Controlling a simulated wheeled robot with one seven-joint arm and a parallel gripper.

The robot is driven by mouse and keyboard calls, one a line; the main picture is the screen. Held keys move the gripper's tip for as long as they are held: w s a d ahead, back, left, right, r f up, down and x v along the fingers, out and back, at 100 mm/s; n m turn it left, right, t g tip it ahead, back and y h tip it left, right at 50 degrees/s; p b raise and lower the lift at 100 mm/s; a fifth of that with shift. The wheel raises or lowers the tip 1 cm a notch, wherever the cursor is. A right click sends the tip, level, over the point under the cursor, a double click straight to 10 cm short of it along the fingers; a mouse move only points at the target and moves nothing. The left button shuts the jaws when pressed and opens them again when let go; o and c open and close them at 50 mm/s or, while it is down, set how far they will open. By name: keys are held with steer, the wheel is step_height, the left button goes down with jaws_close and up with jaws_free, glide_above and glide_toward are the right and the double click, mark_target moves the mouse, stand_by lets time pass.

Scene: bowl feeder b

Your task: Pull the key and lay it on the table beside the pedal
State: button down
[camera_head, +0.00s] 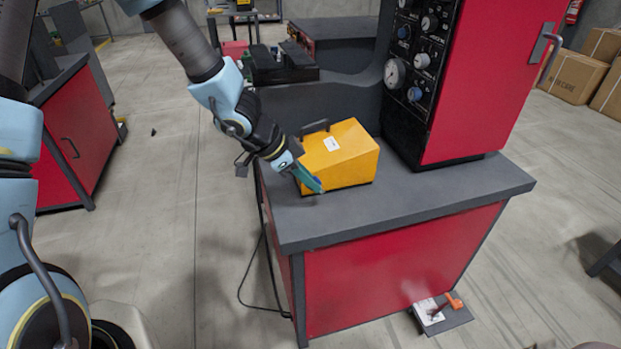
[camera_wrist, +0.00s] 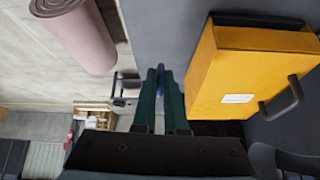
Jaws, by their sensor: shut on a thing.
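My gripper (camera_head: 317,187) has green fingers and is at the left side of the yellow box (camera_head: 345,158), low over the table's left part. In the wrist view, the fingertips (camera_wrist: 160,72) are close together around a small blue piece (camera_wrist: 161,82), which looks like the key; the rest of it is hidden by the fingers. The yellow box also shows right of the fingers in the wrist view (camera_wrist: 232,72). The dark table (camera_head: 420,203) has a red front. What looks like the pedal (camera_head: 450,318), a dark plate with an orange part, is on the floor by the table's base.
A tall red cabinet with a gauge panel (camera_head: 418,60) stands at the table's back right. The box has a dark handle (camera_head: 315,126). The table's front strip is clear. A pinkish roll (camera_wrist: 75,32) shows at the upper left of the wrist view. A cable hangs left of the table.

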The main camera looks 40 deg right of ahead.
steer(key=shift+f+b, duration=1.9)
steer(key=shift+f, duration=0.8)
steer(key=shift+f+b, duration=0.7)
steer(key=shift+f, duration=0.35)
steer(key=c, duration=0.9)
jaws_free()
steer(key=shift+r, duration=0.1)
steer(key=p+v, duration=0.5)
steer(key=v, duration=0.5)
steer(key=w+a+r+n+t+y, duration=0.25)
steer(key=w+a+n, duration=0.35)
steer(key=a, duration=0.4)
steer(key=w+a+r+n+t+y, duration=0.25)
steer(key=w+a+n+t, duration=0.2)
steer(key=w+a, duration=0.45)
steer(key=s+a+r+n+g, duration=0.1)
steer(key=s+a+n, duration=0.1)
steer(key=a, duration=0.3)
steer(key=s+a+r+n+g+y, duration=0.1)
steer(key=s+a+r+n, duration=0.1)
steer(key=a+n, duration=0.3)
steer(key=s+a+r+n, duration=0.1)
steer(key=s+a+n, duration=0.3)
steer(key=a, duration=0.2)
steer(key=shift+a+r+n+g, duration=0.25)
steer(key=shift+a+r+g, duration=0.05)
steer(key=shift+a+g, duration=0.1)
